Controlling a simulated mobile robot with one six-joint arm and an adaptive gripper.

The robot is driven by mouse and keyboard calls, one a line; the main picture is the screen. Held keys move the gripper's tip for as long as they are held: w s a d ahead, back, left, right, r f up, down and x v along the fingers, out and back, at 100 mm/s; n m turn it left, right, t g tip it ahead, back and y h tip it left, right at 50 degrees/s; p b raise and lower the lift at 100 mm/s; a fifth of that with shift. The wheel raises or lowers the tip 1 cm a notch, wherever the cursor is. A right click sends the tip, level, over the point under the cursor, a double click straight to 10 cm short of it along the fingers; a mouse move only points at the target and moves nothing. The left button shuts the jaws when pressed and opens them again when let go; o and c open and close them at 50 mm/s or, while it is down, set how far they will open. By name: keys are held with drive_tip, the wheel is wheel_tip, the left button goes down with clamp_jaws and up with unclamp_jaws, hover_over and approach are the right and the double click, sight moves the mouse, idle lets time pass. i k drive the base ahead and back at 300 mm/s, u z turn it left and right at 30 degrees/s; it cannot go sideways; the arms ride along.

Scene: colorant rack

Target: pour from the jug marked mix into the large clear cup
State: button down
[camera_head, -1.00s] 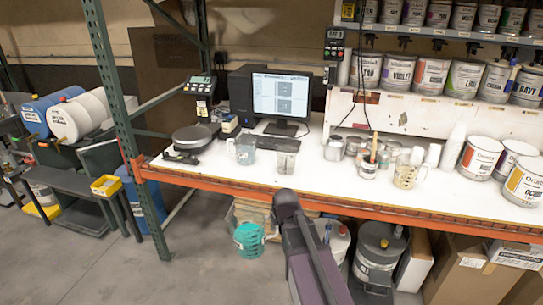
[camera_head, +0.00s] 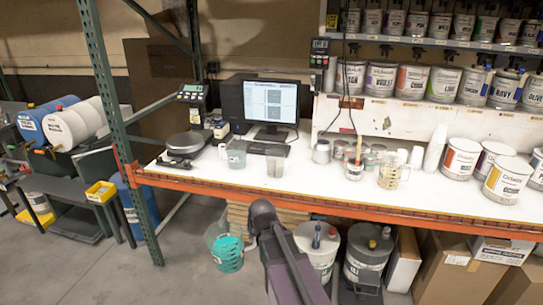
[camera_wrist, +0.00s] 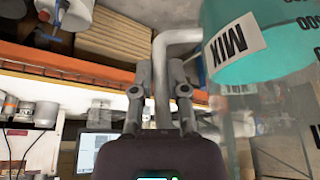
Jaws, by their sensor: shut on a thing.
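The jug marked mix (camera_head: 226,252) is clear, with teal liquid in its lower part. It hangs in front of the table, below the table's front edge. My gripper (camera_wrist: 162,85) is shut on the jug's grey handle (camera_wrist: 178,37). The wrist view is upside down, and the MIX label (camera_wrist: 234,40) shows at its upper right. In the head view my wrist hides the fingers and handle. A large clear cup (camera_head: 275,166) stands upright on the white table, right of a smaller-looking cup with bluish contents (camera_head: 236,156). My gripper is in front of and below both.
An orange beam (camera_head: 330,213) edges the table. A scale (camera_head: 187,142) and a monitor (camera_head: 271,100) stand behind the cups. Small jars, a yellowish measuring jug (camera_head: 389,176) and paint cans (camera_head: 460,158) stand to the right. Buckets (camera_head: 317,248) stand under the table; a green post (camera_head: 121,125) rises left.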

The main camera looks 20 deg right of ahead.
sight(275, 164)
drive_tip(key=z, duration=0.4)
drive_tip(key=i, duration=1.35)
drive_tip(key=z, duration=0.15)
